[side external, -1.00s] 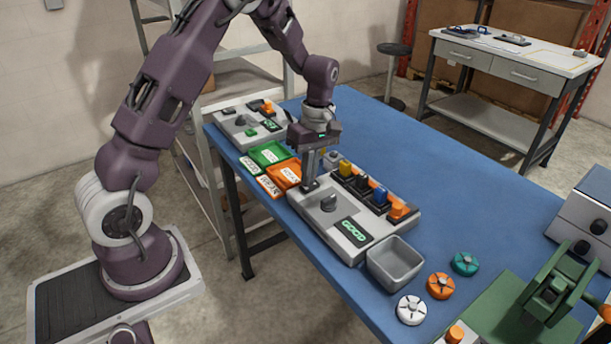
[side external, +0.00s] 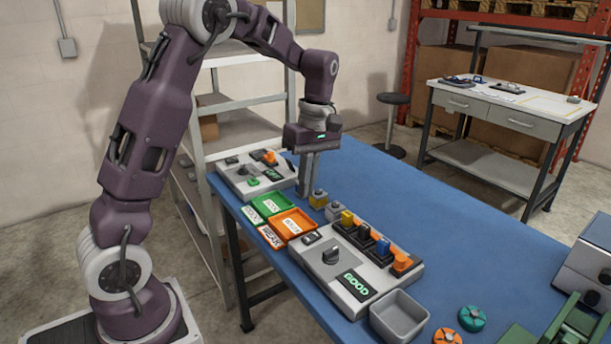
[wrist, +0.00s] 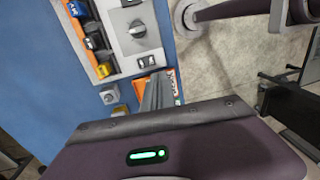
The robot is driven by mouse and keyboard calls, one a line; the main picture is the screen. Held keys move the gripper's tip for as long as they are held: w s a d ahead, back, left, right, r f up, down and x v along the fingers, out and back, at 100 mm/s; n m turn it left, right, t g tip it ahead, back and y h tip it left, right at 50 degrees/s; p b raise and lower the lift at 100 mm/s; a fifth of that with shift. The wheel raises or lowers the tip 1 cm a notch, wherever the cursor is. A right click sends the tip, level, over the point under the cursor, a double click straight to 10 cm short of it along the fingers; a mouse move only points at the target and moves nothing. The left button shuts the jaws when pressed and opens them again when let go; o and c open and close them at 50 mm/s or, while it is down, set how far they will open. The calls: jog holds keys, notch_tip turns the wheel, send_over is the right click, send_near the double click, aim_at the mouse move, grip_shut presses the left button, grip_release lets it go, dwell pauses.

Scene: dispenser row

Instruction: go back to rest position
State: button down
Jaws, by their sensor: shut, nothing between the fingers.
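My gripper (side external: 306,195) is shut and empty. It points down and hangs over the blue table (side external: 400,190), beyond the orange tray, between the two grey test boxes. In the wrist view my gripper (wrist: 158,85) also shows, with its fingers together and part of the orange tray (wrist: 178,88) behind them. The near test box (side external: 345,262) has a dark knob (side external: 331,254) and a screen (side external: 356,284) reading GOOD in green. The far test box (side external: 250,175) stands behind the trays.
The green tray (side external: 274,203) and the orange tray (side external: 305,217) sit between the boxes. A grey bin (side external: 399,315) stands at the near end. Small yellow (side external: 319,198) and grey (side external: 333,211) blocks stand near my fingertips.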

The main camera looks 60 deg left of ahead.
notch_tip(320, 180, up, 2)
jog(key=shift+s+r, duration=0.15)
jog(key=shift+r, duration=0.1)
jog(key=s+d+r+m+t, duration=0.3)
jog(key=s+d+r+m, duration=0.45)
jog(key=s, duration=0.25)
jog(key=s+d+f+m+t, duration=0.1)
jog(key=s+d+m+t, duration=0.3)
jog(key=s+m, duration=0.6)
jog(key=shift+s+d+f, duration=0.4)
jog(key=shift+s, duration=0.45)
